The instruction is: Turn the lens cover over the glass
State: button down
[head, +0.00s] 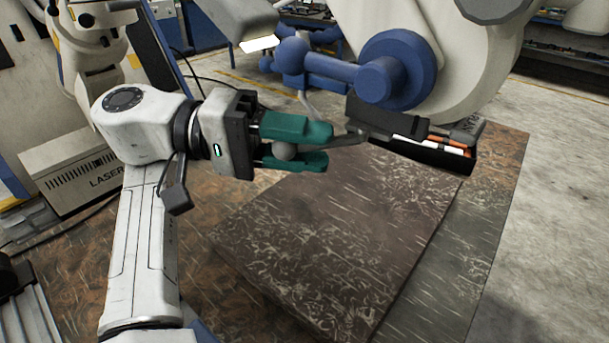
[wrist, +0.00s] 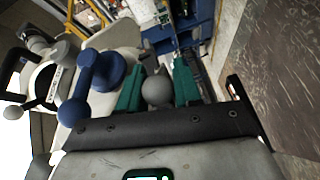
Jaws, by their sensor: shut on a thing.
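My gripper (head: 297,148) has green fingers and is shut on a round grey knob (head: 284,152). The knob also shows between the fingers in the wrist view (wrist: 158,90). I cannot clearly tell the lens cover apart from this dark housing. The glass is not visible in either view.
Large blue knobs (head: 400,70) and a blue bar sit on the microscope arm just above my fingers. A lit lamp head (head: 258,43) hangs above my gripper. A brown tabletop slab (head: 335,230) lies below, clear of objects.

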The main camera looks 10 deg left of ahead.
jog(key=shift+w+a+f+m+g+b, duration=0.15)
jog(key=shift+m+g+b, duration=0.2)
jog(key=shift+b, duration=0.45)
jog(key=shift+w+d+r+m+g+b, duration=0.15)
jog(key=shift+g+b, duration=0.3)
jog(key=shift+b, duration=0.3)
jog(key=c, duration=1)
grip_release()
jog(key=shift+a+f, duration=0.1)
jog(key=shift+o, duration=0.6)
jog(key=shift+r+p, duration=0.25)
jog(key=shift+p, duration=0.55)
